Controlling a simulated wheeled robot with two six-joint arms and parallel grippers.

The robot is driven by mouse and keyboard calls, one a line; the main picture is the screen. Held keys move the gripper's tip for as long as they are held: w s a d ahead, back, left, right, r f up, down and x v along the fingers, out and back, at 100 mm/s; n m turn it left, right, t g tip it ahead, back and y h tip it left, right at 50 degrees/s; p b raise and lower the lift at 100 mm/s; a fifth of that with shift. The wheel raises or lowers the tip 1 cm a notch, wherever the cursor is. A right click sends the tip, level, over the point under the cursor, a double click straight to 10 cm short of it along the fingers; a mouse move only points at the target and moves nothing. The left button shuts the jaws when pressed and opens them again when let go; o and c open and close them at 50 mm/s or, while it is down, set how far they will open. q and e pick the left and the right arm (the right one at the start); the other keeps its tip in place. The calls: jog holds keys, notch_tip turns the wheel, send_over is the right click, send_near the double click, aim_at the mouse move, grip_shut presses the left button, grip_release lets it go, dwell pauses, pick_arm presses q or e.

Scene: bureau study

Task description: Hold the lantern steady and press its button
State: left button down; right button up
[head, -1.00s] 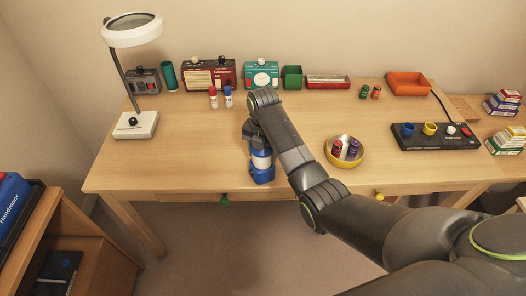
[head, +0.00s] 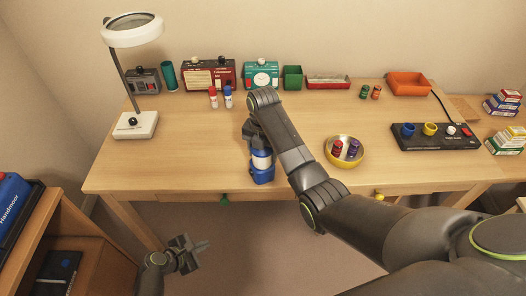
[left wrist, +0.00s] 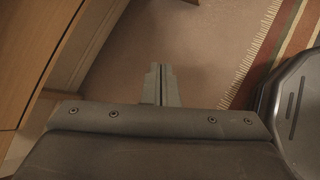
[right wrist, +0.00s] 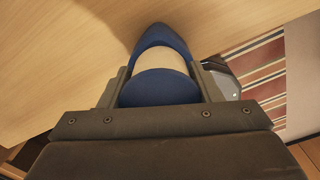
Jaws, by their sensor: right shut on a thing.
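The blue lantern (head: 262,168) with a pale middle band stands near the front edge of the desk. My right gripper (right wrist: 164,84) is shut around it from above, with one finger on each side of the blue body. In the head view my right arm covers part of the lantern's top, and I cannot make out its button. My left gripper (head: 196,249) is low in front of the desk, left of the lantern and below the desktop. In the left wrist view its fingers (left wrist: 160,84) are together with nothing between them.
A yellow bowl (head: 345,164) with small bottles is right of the lantern. Red-capped and blue-capped bottles (head: 220,98) stand behind it. A magnifier lamp (head: 137,124) is at the left. The desktop left of the lantern is clear. A wooden cabinet (head: 75,240) stands beside my left arm.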

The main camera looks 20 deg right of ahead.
pick_arm(q)
jog(key=w+d+r+n+h, duration=0.25)
jog(key=w+d+r, duration=0.2)
jog(key=r, duration=0.45)
jog(key=w+d+r+n+h, duration=0.1)
jog(key=w+d+r+h, duration=0.3)
jog(key=r, duration=0.5)
jog(key=shift+t+y, duration=0.25)
jog(key=shift+t, duration=0.05)
jog(key=shift+s+d+r+x, duration=0.1)
jog(key=shift+s+x, duration=0.05)
jog(key=shift+x, duration=1.2)
jog(key=shift+s+d+r+x, duration=0.1)
jog(key=shift+s+x, duration=0.05)
jog(key=shift+x, duration=1.2)
jog(key=shift+s+d+x, duration=0.1)
jog(key=shift+s+x, duration=0.05)
jog(key=shift+x, duration=1.2)
jog(key=shift+a, duration=0.1)
jog(key=shift+w+d, duration=0.2)
jog(key=shift+d, duration=0.55)
jog(key=shift+a, duration=0.1)
jog(key=shift+s+a, duration=0.15)
jog(key=shift+a, duration=1.35)
jog(key=shift+s+a, duration=0.15)
jog(key=shift+a, duration=1.3)
pick_arm(e)
jog(key=o, duration=1.2)
